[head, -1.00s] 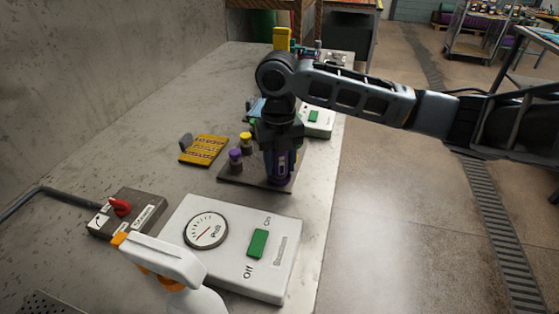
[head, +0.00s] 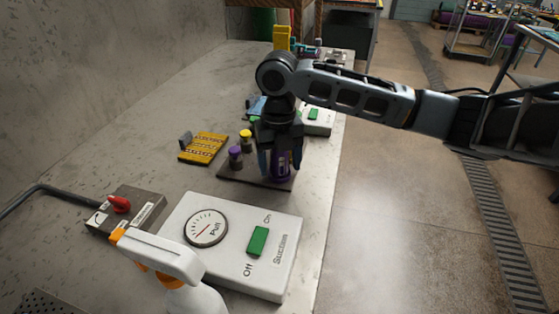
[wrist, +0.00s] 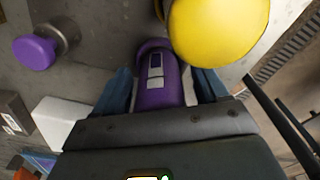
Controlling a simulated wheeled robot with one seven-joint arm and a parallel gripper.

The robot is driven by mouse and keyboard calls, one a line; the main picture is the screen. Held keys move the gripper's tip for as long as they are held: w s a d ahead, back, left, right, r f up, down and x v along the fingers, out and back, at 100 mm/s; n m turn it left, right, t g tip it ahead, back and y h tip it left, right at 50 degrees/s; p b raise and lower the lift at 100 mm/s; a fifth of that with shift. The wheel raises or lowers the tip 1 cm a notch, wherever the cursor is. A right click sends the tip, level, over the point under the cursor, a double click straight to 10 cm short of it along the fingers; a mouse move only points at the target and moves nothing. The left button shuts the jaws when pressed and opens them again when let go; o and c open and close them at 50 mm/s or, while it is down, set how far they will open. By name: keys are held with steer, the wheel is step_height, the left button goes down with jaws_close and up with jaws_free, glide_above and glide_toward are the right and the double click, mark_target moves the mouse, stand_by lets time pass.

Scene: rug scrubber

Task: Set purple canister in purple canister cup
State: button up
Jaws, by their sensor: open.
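The purple canister (head: 281,166) stands upright at the right end of a dark base plate (head: 232,174) on the bench. My gripper (head: 281,172) points down over it. Its fingers are spread, one on each side of the canister. In the wrist view the purple canister (wrist: 158,94), with a pale label, shows between my open fingers (wrist: 162,88), with gaps at its sides. The canister's lower end is partly hidden, and I cannot make out its cup or tell whether the canister sits in it.
A purple-topped piece (head: 235,154) and a yellow-topped piece (head: 246,138) stand left of my gripper. A large yellow round thing (wrist: 218,28) is close in the wrist view. A white gauge box (head: 230,245) and spray bottle (head: 170,262) are in front.

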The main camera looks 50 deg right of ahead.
steer(key=shift+r, duration=0.1)
step_height(320, 180, up, 8)
steer(key=shift+w+d+f, duration=0.15)
steer(key=shift+f, duration=0.05)
steer(key=shift+r, duration=0.1)
stand_by(0.3)
steer(key=shift+r+p, duration=0.55)
steer(key=shift+r, duration=0.45)
steer(key=shift+f, duration=0.1)
